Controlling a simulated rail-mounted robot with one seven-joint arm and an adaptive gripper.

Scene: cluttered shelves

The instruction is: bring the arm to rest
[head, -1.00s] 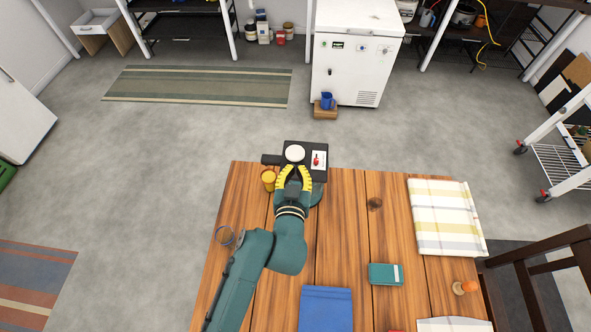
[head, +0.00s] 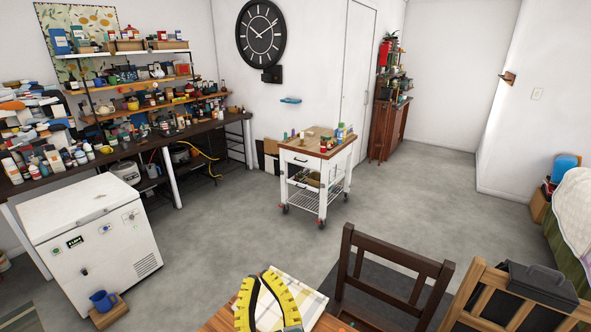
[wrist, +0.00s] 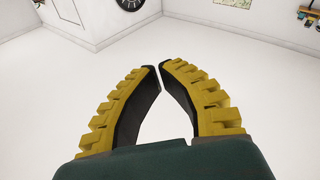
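My gripper (head: 261,275) shows at the bottom of the head view, with its yellow ribbed fingers raised in front of the table (head: 222,322). In the wrist view my gripper (wrist: 159,66) has its two fingertips almost meeting, with only a thin gap. Nothing is held between the fingers. The rest of my arm is out of the head view.
A checked cloth (head: 308,304) lies on the table behind the fingers. A dark chair (head: 390,278) and a wooden chair (head: 500,290) stand to the right. A wheeled cart (head: 316,172) and white chest freezer (head: 92,245) stand farther back. The grey floor between is clear.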

